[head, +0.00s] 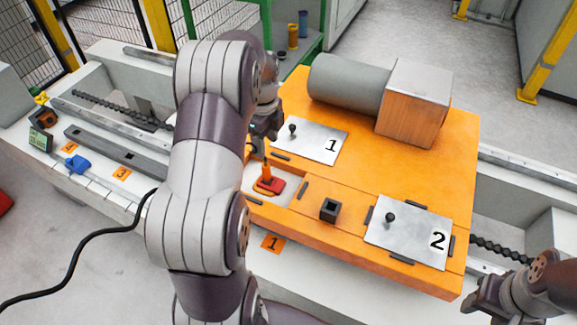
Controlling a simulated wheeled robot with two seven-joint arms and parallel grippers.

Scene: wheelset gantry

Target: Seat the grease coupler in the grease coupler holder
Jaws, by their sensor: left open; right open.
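My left gripper (262,134) is open, above the orange housing beside plate 1. Its fingers are partly hidden by my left arm. Just below it, a small orange upright piece (267,174) stands on a red base in a pale recess; I cannot tell whether this is the grease coupler. I see no gap clear enough to tell whether the fingers touch it. A black square open-topped socket (330,210) stands on the orange housing right of the recess; it may be the grease coupler holder. My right gripper (484,300) is open at the lower right, apart from these things.
Plate 1 (315,140) and plate 2 (410,232), each with a black knob, lie on the orange housing (365,170). A grey motor (348,82) stands behind. A black hose (82,240) runs behind my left arm. A blue part (77,164) lies left.

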